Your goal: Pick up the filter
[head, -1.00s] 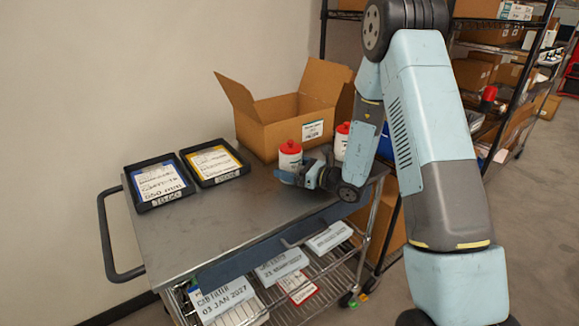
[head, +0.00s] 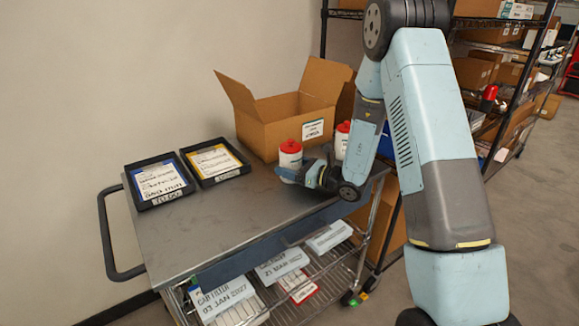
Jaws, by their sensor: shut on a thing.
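A white filter with a red cap (head: 290,153) stands upright on the metal cart top (head: 230,235), in front of the open cardboard box. My gripper (head: 291,174) reaches in from the right, low at the cart top, and is shut on the lower part of this filter. The fingers partly hide the filter's base. I cannot tell whether the base touches the cart. A second white filter with a red cap (head: 342,139) stands behind my wrist, close to the box's right side, and my arm partly hides it.
An open cardboard box (head: 283,132) stands at the cart's back. Two black trays with papers, one blue-edged (head: 158,181) and one yellow-edged (head: 214,162), lie at the left. The cart's front left top is clear. Flat boxes (head: 222,297) lie on the lower shelf.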

